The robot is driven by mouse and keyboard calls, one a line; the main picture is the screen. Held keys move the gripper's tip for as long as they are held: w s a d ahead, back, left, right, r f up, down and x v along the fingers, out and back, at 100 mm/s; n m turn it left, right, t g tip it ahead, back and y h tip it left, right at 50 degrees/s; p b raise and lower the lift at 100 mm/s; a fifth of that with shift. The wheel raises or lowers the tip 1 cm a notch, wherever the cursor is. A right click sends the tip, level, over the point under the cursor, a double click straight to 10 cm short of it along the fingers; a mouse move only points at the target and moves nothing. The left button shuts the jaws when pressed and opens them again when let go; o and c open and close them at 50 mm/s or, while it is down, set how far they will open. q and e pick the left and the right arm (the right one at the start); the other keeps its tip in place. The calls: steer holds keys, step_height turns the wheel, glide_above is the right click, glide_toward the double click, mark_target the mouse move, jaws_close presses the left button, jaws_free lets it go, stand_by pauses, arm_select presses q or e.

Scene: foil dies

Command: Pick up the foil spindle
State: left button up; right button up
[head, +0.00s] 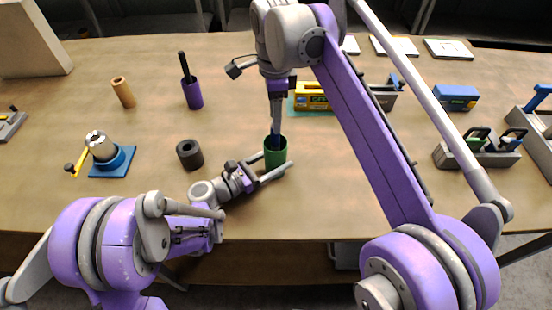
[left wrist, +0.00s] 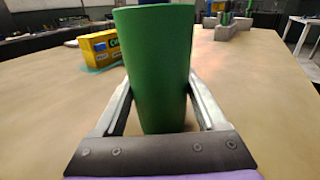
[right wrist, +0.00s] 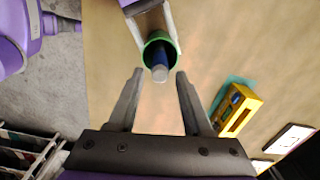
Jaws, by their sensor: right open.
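A green cup (head: 275,158) stands near the table's front edge and holds a blue rod with a grey tip (right wrist: 160,73), which looks like the foil spindle. My left gripper (head: 277,168) is shut on the cup, one finger on each side; the cup (left wrist: 158,70) fills the middle of the left wrist view. My right gripper (right wrist: 159,72) is open above the cup, pointing down. In the right wrist view the rod's tip shows between its fingertips, with gaps on both sides. The rod's lower part is hidden in the cup.
A purple cup with a black rod (head: 193,94), a brown tube (head: 123,92), a black roll (head: 189,154) and a blue stand with a silver cylinder (head: 103,148) stand left. A yellow box (head: 311,96) lies behind the arms. A grey rack (head: 478,152) stands right.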

arm_select(q)
steer(key=c, duration=0.6)
steer(key=shift+o, duration=0.2)
arm_select(e)
steer(key=shift+o, duration=1)
steer(key=shift+a, duration=0.1)
steer(key=shift+a+y, duration=0.25)
steer(key=shift+y, duration=0.15)
steer(key=w+a+r+n+t+y, duration=0.1)
steer(key=w+a+n+t+y, duration=0.2)
steer(key=a+y, duration=0.15)
steer(key=w+d+f+n+t+h, duration=0.25)
steer(key=w+d+t, duration=0.2)
steer(key=d, duration=0.35)
steer(key=w+d+f+n+t+h, duration=0.2)
steer(key=w+d+f+t, duration=0.1)
steer(key=d+t, duration=0.3)
steer(key=n+t+y, duration=0.2)
steer(key=n+y, duration=0.6)
steer(key=n, duration=0.7)
glide_toward(275, 149)
step_height(275, 149, up, 3)
steer(key=w, duration=0.3)
steer(key=x, duration=1.1)
steer(key=shift+a, duration=0.55)
